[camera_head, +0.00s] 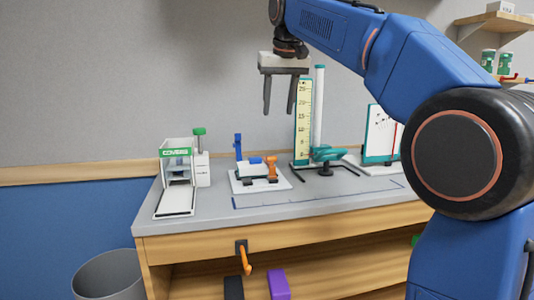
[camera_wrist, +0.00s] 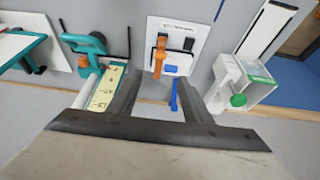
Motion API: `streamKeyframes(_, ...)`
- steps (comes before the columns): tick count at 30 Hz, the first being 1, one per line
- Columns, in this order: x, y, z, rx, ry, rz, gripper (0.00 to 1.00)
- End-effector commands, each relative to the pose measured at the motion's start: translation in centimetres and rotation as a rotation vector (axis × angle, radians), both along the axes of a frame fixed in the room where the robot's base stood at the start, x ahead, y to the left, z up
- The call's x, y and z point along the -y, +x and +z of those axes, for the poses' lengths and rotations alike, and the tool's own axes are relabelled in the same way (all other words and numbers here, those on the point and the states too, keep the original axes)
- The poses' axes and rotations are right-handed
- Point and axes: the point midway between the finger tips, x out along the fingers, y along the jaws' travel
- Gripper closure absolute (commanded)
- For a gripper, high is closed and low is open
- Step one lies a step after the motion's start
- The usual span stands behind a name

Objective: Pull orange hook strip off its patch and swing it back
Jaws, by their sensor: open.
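A white board (camera_head: 248,181) lies on the bench top and carries an orange strip-like piece (camera_head: 271,168) on a dark base. A small blue piece (camera_head: 256,160) sits beside it, and a blue upright (camera_head: 238,147) stands at the board's back left. In the wrist view the orange piece (camera_wrist: 159,56) lies along the white board (camera_wrist: 190,38), with the blue piece (camera_wrist: 171,69) and blue upright (camera_wrist: 174,95) nearer my fingers. Any patch under the orange piece is hard to make out. My gripper (camera_head: 279,112) is open, empty, pointing down, high above the board and touching nothing.
A green-topped white device (camera_head: 177,172) stands left of the board. A yellow ruler stand (camera_head: 304,120) and teal clamp (camera_head: 326,155) stand to the right. An orange handle (camera_head: 244,258) hangs on the bench front. A grey bin (camera_head: 108,277) stands at lower left. The front bench top is clear.

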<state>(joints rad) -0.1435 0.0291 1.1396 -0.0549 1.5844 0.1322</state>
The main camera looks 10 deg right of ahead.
Motion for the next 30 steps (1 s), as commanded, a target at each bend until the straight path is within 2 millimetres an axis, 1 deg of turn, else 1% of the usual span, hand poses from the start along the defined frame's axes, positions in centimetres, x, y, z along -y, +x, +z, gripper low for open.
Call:
streamKeyframes(4,0.0,0.4,-0.8,-0.001,0.000,0.000,0.55)
streamKeyframes(8,0.0,1.1,-2.4,-0.002,0.000,0.000,0.55)
streamKeyframes(24,0.0,4.7,-11.3,-0.002,0.000,0.000,0.55)
streamKeyframes(30,0.0,5.9,-14.0,-0.001,0.000,0.000,0.55)
